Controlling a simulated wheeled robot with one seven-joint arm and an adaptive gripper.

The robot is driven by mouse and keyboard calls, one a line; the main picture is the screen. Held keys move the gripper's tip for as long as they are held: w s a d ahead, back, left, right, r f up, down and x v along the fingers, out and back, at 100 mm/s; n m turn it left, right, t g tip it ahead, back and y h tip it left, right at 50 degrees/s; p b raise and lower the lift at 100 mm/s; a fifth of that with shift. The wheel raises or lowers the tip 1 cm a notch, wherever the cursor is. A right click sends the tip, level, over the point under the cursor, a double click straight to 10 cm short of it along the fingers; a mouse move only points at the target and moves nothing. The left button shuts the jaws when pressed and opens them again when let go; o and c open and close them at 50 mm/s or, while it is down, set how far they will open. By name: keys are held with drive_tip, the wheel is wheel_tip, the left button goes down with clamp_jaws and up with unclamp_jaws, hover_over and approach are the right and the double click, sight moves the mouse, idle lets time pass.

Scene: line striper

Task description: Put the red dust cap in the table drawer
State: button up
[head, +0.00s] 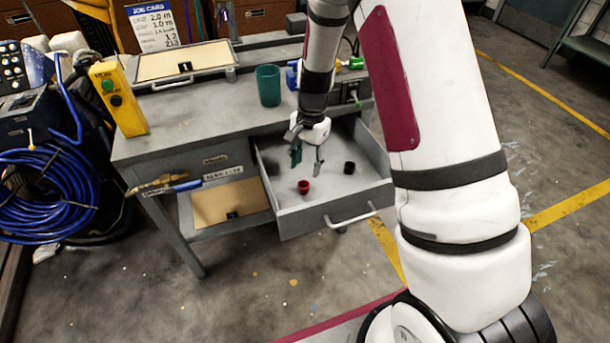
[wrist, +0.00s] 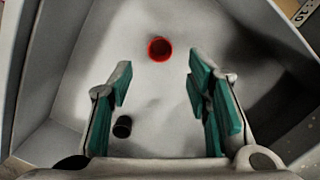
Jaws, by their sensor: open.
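The red dust cap (head: 304,187) lies on the floor of the open table drawer (head: 318,212), left of the drawer's middle. It also shows in the wrist view (wrist: 159,49), beyond the fingertips and between their lines. My gripper (head: 307,158) is over the drawer with its green-padded fingers spread apart. In the wrist view the gripper (wrist: 158,85) is open, with nothing between the fingers. The cap is apart from both fingers.
A black cap (head: 349,168) also lies in the drawer; it shows in the wrist view (wrist: 122,126). On the grey table (head: 190,115) stand a green cup (head: 268,86) and a yellow control box (head: 118,99). A coiled blue hose (head: 45,190) is at left.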

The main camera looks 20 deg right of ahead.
drive_tip(key=s+a+r+n, duration=0.1)
drive_tip(key=s+r+n, duration=0.1)
drive_tip(key=s+r, duration=0.35)
drive_tip(key=s+r+n+t, duration=0.1)
drive_tip(key=s+r, duration=0.1)
drive_tip(key=r, duration=0.7)
drive_tip(key=s+a+r+n, duration=0.15)
drive_tip(key=s+r, duration=0.25)
drive_tip(key=r, duration=0.4)
drive_tip(key=s+r+n, duration=0.2)
drive_tip(key=s+n, duration=0.1)
drive_tip(key=s, duration=0.7)
drive_tip(key=s+d+r+n+t+h, duration=0.1)
drive_tip(key=s+r+n, duration=0.1)
drive_tip(key=s, duration=0.9)
drive_tip(key=shift+s+d+r+n+t, duration=0.2)
drive_tip(key=shift+r+n+t, duration=0.15)
drive_tip(key=shift+n, duration=0.5)
wheel_tip(320, 180, up, 11)
drive_tip(key=t+p, duration=0.2)
drive_tip(key=p, duration=0.8)
drive_tip(key=shift+d, duration=0.15)
